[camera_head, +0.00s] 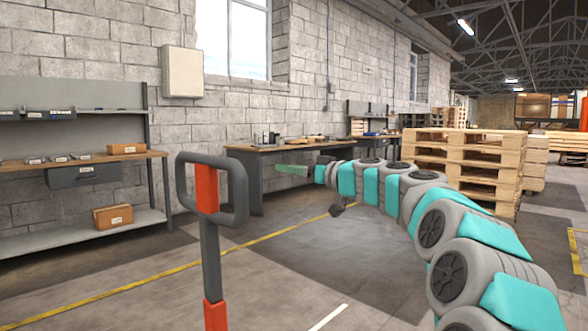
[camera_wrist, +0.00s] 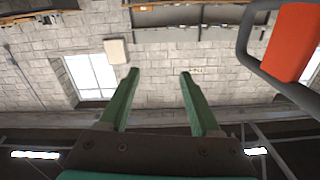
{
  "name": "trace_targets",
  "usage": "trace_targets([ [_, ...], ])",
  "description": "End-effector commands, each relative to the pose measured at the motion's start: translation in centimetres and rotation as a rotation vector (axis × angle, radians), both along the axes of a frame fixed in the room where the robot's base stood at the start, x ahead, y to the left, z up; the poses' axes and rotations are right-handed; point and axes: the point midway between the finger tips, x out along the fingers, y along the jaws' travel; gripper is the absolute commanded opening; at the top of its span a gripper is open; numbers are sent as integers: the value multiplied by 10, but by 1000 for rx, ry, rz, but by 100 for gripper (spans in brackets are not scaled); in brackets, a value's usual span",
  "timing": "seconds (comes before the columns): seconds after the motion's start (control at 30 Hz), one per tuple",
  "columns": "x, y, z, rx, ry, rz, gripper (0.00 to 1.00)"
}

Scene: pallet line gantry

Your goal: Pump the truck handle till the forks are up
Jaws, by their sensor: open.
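The truck handle (camera_head: 207,188) stands upright in the left middle of the head view. It has a dark grey loop with a red-orange centre piece, on a grey and red shaft. Its loop also shows at the upper right of the wrist view (camera_wrist: 290,42). My gripper (camera_head: 281,169), with green fingers, is to the right of the loop in the head view, apart from it and level with its upper part. In the wrist view my gripper (camera_wrist: 159,73) is open, with nothing between the fingers. The forks and truck body are out of view.
A workbench (camera_head: 262,150) stands along the block wall behind my gripper. A shelf unit (camera_head: 95,240) with boxes is at the left. Stacked wooden pallets (camera_head: 470,150) stand at the right behind my arm. Open floor (camera_head: 150,272) with yellow lines lies around the handle.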

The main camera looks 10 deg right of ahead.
Motion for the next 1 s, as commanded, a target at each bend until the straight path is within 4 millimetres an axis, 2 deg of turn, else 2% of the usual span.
trace_targets([
  [0.2,0,0,0,1,-1,0,64],
  [0.77,0,0,0,-1,-1,0,1],
  [1.0,0,0,0,-1,-1,0,0],
])
